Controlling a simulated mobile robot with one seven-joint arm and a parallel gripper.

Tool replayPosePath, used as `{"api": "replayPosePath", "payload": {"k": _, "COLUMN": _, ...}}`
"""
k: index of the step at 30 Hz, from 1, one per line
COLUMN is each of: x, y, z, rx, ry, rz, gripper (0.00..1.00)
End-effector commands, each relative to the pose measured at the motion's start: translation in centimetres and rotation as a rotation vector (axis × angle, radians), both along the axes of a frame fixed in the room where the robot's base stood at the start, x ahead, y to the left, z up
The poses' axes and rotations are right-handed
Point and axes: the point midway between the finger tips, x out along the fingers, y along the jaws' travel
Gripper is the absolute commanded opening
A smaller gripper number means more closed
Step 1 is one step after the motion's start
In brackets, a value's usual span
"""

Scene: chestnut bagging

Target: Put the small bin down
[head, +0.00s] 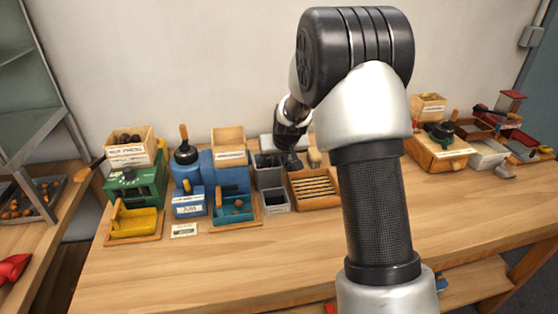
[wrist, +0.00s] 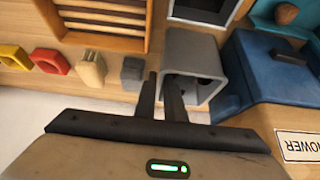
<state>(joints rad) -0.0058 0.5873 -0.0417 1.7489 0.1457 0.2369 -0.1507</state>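The small bin (wrist: 184,45) is grey, box-shaped and open-topped. In the wrist view my gripper (wrist: 161,82) has its two dark fingers close together, one on each side of the bin's left wall, one finger inside the opening. It looks shut on that wall. In the head view a grey bin (head: 268,178) stands or hangs just left of my gripper (head: 291,163), whose fingertips are hard to make out. I cannot tell whether the bin's base touches the table.
A second grey bin (head: 276,208) with a dark inside stands in front. A slatted wooden tray (head: 315,203) is close on the right. A blue machine (head: 190,185) and teal tray (head: 236,218) are on the left. The front of the table (head: 240,265) is clear.

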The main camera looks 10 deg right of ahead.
Motion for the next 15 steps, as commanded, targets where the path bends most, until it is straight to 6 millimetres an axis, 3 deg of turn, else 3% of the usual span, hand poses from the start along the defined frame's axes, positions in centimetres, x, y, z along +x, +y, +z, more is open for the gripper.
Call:
{"api": "replayPosePath", "payload": {"k": 10, "x": 0.0, "y": 0.0, "z": 0.2, "rx": 0.000, "ry": 0.000, "rz": 0.000, "gripper": 0.21}}
{"api": "replayPosePath", "payload": {"k": 15, "x": -0.5, "y": 0.0, "z": 1.5, "rx": 0.000, "ry": -0.003, "rz": 0.000, "gripper": 0.21}}
